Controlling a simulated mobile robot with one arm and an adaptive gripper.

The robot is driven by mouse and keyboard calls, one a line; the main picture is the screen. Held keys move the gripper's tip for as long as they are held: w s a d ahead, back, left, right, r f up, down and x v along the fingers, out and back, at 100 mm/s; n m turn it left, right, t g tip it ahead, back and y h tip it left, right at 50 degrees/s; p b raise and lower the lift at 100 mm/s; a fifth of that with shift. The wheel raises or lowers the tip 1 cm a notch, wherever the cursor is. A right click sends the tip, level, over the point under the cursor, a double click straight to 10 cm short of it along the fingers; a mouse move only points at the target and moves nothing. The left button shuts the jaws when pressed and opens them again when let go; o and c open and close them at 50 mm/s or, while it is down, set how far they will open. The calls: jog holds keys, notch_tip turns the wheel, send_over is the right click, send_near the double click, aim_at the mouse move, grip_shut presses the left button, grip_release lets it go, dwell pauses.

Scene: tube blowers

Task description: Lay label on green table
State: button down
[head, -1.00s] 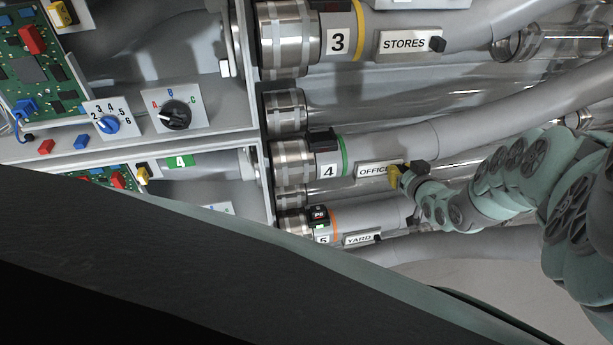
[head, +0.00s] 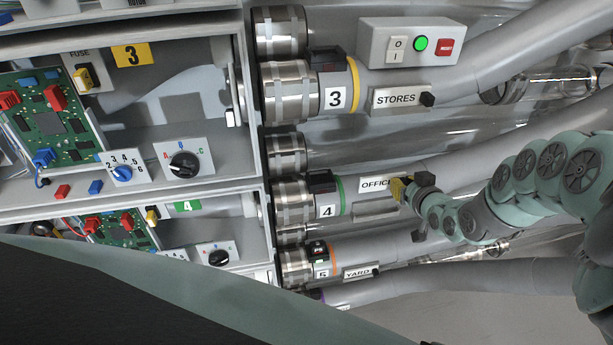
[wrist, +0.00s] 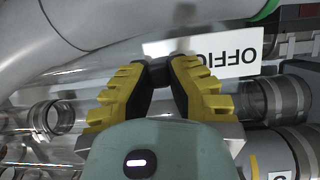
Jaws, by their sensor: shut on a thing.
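The white OFFICE label (head: 376,185) is at the grey pipe marked 4 (head: 327,211) in the head view. My gripper (head: 402,187), with yellow fingers, is at the label's right end, shut on it or on its dark tab. In the wrist view the label (wrist: 236,52) shows upside down just beyond my gripper (wrist: 168,68), whose dark fingertips close at its edge. The fingers hide part of the label. I cannot tell whether the label still touches the pipe. No green table shows in these views.
Above is a STORES label (head: 397,98) on pipe 3, and below is a YARD label (head: 360,272) on pipe 5. A control box (head: 412,43) with a green button is at the upper right. Grey cabinets with circuit boards (head: 52,114) fill the left. Pipes crowd the arm.

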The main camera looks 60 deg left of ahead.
jog(key=shift+r, duration=0.25)
